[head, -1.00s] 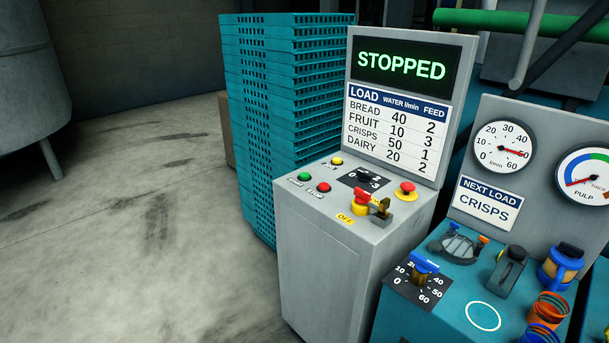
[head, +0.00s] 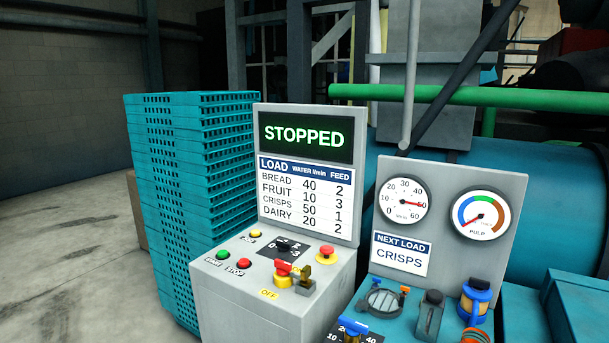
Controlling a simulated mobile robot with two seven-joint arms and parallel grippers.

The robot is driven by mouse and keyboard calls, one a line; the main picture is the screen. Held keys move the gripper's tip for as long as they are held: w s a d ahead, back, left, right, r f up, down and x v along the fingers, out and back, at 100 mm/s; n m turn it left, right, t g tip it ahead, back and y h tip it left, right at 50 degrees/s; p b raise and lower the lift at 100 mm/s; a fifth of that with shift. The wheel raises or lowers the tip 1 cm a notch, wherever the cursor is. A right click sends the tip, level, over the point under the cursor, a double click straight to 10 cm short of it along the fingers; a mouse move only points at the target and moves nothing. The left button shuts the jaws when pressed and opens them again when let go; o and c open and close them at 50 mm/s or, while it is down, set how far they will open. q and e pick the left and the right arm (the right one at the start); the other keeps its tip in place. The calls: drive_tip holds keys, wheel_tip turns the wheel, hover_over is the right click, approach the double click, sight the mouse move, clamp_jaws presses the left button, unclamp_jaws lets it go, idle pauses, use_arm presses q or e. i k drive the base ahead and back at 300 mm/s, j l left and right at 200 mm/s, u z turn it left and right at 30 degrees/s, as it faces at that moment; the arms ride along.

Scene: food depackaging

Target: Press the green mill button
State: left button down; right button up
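The green mill button (head: 222,254) sits on the sloped top of the grey control cabinet (head: 225,300), at its left edge. A red button (head: 244,263) is just right of it, and a yellow button (head: 255,234) is behind. The display (head: 303,135) above reads STOPPED in green letters. Neither of my grippers shows in the head view, so nothing of mine is seen touching the button.
A red emergency knob (head: 326,253), a black feed dial (head: 284,246) and a red-handled switch (head: 284,272) by an OFF label share the cabinet top. Teal stacked crates (head: 190,190) stand left. A gauge panel (head: 450,180) stands right. Floor is clear at far left.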

sight(222, 253)
drive_tip(key=i+j+z, duration=0.1)
drive_tip(key=z, duration=0.4)
drive_tip(key=j+z, duration=0.45)
drive_tip(key=i+j+z, duration=0.15)
drive_tip(key=j, duration=0.25)
drive_tip(key=j+z, duration=0.2)
drive_tip(key=j, duration=0.15)
drive_tip(key=i+j, duration=0.1)
drive_tip(key=j, duration=1)
